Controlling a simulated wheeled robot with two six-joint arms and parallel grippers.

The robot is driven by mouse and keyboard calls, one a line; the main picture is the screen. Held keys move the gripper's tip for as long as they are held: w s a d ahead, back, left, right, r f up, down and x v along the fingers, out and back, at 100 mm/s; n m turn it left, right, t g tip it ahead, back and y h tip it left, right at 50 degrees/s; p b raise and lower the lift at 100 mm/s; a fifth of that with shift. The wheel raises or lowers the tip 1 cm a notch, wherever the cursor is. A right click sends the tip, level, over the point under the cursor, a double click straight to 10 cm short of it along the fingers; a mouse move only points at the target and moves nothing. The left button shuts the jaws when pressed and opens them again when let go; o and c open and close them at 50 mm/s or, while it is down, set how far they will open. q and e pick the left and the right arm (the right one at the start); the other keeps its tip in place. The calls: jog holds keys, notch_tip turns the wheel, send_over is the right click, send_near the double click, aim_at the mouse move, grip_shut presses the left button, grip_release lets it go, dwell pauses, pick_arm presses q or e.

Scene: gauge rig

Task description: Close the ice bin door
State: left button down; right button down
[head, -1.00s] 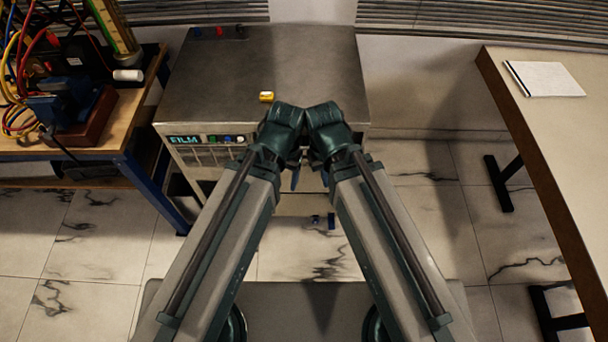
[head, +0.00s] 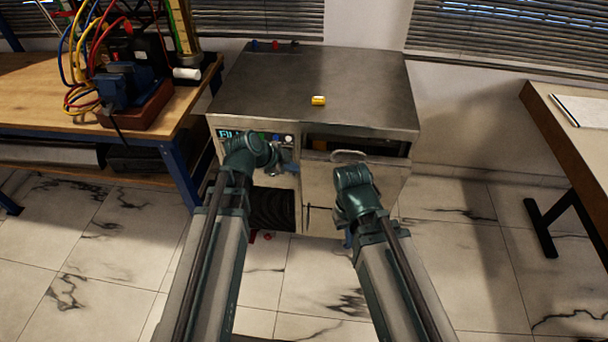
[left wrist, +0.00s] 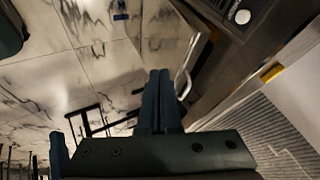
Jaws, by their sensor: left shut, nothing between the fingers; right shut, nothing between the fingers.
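The ice bin door (head: 326,183) is a metal panel on the right front of the steel machine (head: 335,80). It leans outward, with a dark gap (head: 340,145) above its top edge, so it is partly open. Its curved handle (head: 349,155) is near the top edge. My left gripper (head: 286,160) is shut and empty, left of the door in front of the control panel. Its closed fingers (left wrist: 161,98) show in the left wrist view, with a pale curved bar close to their right. My right gripper is shut, low in front of the door; its wrist (head: 355,190) mostly hides the fingers.
A yellow object (head: 318,101) lies on the machine top. A wooden bench (head: 40,85) with cables and a blue device (head: 125,85) stands to the left. Another table (head: 570,125) stands at the right. The tiled floor right of the machine is clear.

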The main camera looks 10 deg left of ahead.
pick_arm(q)
jog(key=shift+w+f, duration=0.1)
jog(key=w+d+f+b, duration=0.1)
jog(key=w+f+b, duration=0.1)
jog(key=w+d+f+b, duration=0.1)
jog(key=w+f+b, duration=0.1)
jog(key=w, duration=0.1)
jog(key=w+d+f+b, duration=0.2)
jog(key=w+f+b, duration=0.1)
jog(key=shift+w, duration=0.1)
jog(key=shift+w+a, duration=0.1)
jog(key=shift+w, duration=0.2)
